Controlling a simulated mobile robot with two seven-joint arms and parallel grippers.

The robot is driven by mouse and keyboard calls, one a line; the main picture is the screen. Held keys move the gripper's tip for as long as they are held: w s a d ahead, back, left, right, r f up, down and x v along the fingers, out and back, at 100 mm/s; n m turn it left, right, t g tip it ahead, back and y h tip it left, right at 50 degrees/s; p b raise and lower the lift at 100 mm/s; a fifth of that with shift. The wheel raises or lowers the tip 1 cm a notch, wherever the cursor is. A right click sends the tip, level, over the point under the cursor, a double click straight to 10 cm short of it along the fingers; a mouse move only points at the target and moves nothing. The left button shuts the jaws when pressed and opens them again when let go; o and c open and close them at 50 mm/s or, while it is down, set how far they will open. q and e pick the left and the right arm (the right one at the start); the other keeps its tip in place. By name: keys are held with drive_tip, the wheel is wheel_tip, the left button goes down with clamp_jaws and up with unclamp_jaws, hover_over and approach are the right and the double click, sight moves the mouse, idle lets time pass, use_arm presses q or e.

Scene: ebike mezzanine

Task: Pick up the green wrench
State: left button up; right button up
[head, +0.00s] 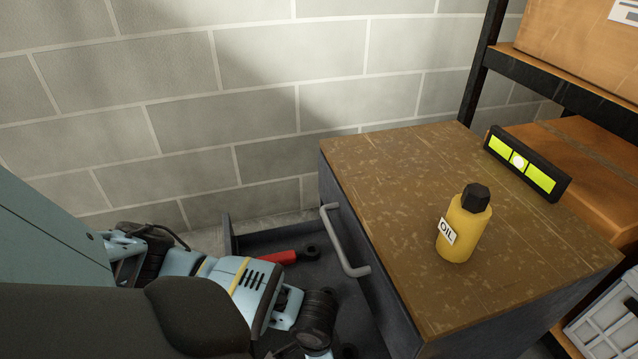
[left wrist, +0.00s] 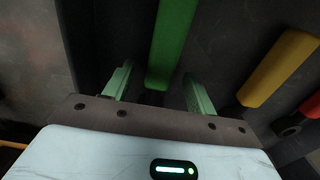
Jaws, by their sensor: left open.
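The green wrench (left wrist: 172,40) shows in the left wrist view as a straight green bar, with its near end between the two fingers of my left gripper (left wrist: 157,74). The gripper is open, with a gap visible on each side of the bar; contact with it cannot be seen. In the head view my left arm reaches down into the open drawer (head: 345,297), and its links hide the green wrench and the fingers. My right gripper is not in view.
A red-handled tool (head: 280,257) lies in the drawer; a yellow one (left wrist: 279,68) lies right of the green wrench. The drawer handle (head: 345,242) is close by. On the cabinet top (head: 385,170) stand a yellow oil bottle (head: 463,230) and a level (head: 528,163). A block wall is behind.

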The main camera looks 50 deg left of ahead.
use_arm(q)
drive_tip(key=shift+f, duration=0.65)
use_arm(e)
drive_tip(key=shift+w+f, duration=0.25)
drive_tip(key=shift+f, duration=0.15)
use_arm(q)
drive_tip(key=shift+r, duration=0.1)
drive_tip(key=shift+c, duration=1.1)
drive_tip(key=c, duration=1)
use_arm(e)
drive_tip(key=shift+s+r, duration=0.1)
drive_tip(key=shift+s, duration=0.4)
